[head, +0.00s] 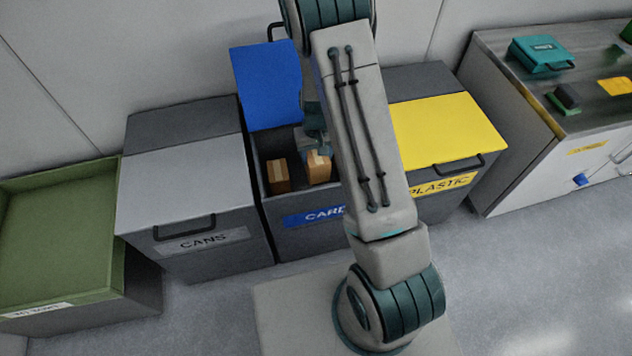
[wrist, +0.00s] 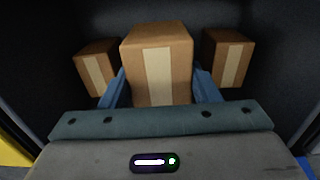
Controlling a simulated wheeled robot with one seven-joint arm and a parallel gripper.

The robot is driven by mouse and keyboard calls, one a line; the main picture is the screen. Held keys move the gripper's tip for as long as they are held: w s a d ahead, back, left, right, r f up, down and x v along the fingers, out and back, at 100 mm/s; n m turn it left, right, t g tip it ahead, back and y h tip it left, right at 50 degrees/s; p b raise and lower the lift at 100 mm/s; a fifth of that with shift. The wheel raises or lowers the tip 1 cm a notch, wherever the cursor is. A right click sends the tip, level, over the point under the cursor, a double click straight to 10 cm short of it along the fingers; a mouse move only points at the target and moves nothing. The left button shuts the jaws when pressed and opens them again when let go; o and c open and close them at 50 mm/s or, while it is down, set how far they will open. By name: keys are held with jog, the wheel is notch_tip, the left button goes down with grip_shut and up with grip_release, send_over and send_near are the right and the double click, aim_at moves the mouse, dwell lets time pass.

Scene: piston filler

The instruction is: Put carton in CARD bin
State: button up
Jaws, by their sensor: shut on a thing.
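The CARD bin (head: 355,224) stands with its blue lid (head: 267,85) raised. My gripper (wrist: 160,88) is shut on a brown carton with a pale tape strip (wrist: 158,55), a blue finger on each side. The held carton also shows in the head view (head: 318,168), inside the bin opening. Two other taped cartons are in the bin in the wrist view, one at the left (wrist: 97,68) and one at the right (wrist: 228,58). My arm hides the bin's right part in the head view. I cannot tell whether the held carton touches the floor.
The grey CANS bin (head: 185,180) is closed on the left, and the PLASTIC bin's yellow lid (head: 445,130) is closed on the right. A green open bin (head: 60,230) stands far left. A counter (head: 505,65) with a teal case (head: 541,54) is at right.

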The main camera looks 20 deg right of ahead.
notch_tip(320, 180, down, 9)
jog(key=b, duration=0.3)
jog(key=shift+f, duration=0.2)
jog(key=shift+r, duration=0.1)
jog(key=o, duration=0.5)
jog(key=shift+f, duration=0.2)
jog(key=o, duration=0.5)
jog(key=shift+r, duration=0.1)
